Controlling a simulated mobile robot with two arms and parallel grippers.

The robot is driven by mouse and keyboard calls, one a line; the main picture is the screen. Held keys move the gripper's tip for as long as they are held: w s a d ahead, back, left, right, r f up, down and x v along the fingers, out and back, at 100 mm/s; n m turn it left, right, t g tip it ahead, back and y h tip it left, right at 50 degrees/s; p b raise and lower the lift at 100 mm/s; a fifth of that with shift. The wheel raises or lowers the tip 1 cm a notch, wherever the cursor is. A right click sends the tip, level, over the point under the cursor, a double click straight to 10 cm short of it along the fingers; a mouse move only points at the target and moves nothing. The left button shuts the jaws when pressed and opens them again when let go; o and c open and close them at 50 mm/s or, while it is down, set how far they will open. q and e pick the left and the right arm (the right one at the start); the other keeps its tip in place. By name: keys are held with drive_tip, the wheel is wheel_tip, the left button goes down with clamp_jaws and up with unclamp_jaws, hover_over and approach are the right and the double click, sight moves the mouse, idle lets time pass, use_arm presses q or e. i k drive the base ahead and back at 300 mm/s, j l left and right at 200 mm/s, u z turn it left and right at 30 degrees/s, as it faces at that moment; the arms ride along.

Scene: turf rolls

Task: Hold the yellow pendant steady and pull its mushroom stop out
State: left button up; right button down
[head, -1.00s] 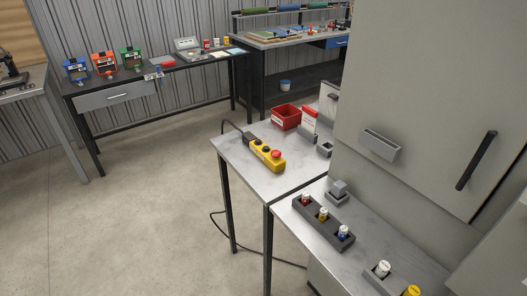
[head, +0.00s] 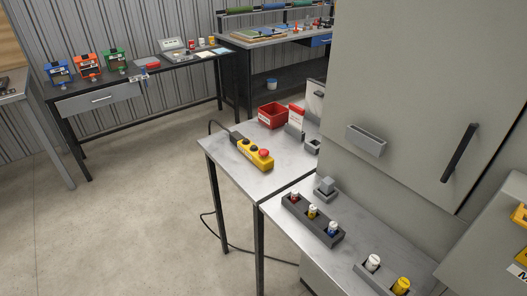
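The yellow pendant (head: 248,151) lies on the small light-topped table, long side running from back left to front right. Its red mushroom stop (head: 264,153) sits at the end nearer me, on top. Dark buttons show along the rest of its face, and a black cable leaves its far end and hangs past the table's left edge. Whether the stop is pressed in or out is too small to tell. Neither of my grippers is in view, and nothing touches the pendant.
A red bin (head: 272,115) stands behind the pendant. A nearer bench holds a dark rack (head: 312,221) of small capped bottles. A tall grey cabinet (head: 410,90) blocks the right. Open floor (head: 120,220) lies left of the table.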

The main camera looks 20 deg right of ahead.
sight(264, 153)
drive_tip(key=i+z, duration=0.1)
drive_tip(key=z, duration=0.95)
drive_tip(key=i+j+z, duration=0.2)
drive_tip(key=j+z, duration=0.2)
drive_tip(key=j, duration=0.15)
drive_tip(key=i+j+z, duration=0.15)
drive_tip(key=j+z, duration=0.25)
drive_tip(key=j, duration=0.25)
drive_tip(key=j+z, duration=0.4)
drive_tip(key=j, duration=0.2)
drive_tip(key=j+z, duration=0.1)
drive_tip(key=j, duration=1.7)
